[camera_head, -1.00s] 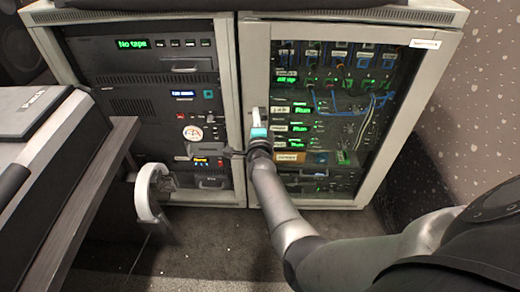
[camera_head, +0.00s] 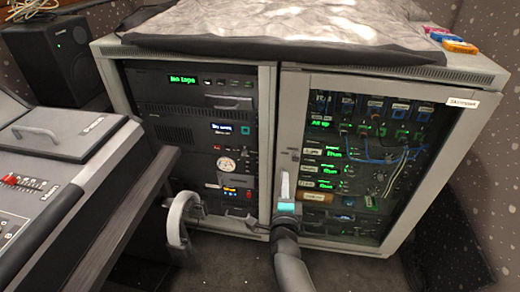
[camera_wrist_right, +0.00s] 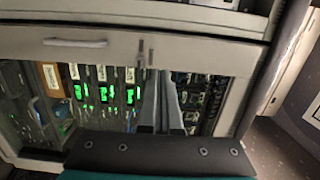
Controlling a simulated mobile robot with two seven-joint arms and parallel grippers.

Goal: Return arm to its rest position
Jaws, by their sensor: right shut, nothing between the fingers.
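My right arm comes in from the bottom of the head view, in front of the glass-door cabinet (camera_head: 370,165). My left gripper is in neither view.
The left rack (camera_head: 195,140) stands beside the glass-door cabinet, with a grey cloth (camera_head: 290,28) on top. A white curved part (camera_head: 175,222) is beside the desk edge. A black speaker (camera_head: 50,60) stands back left.

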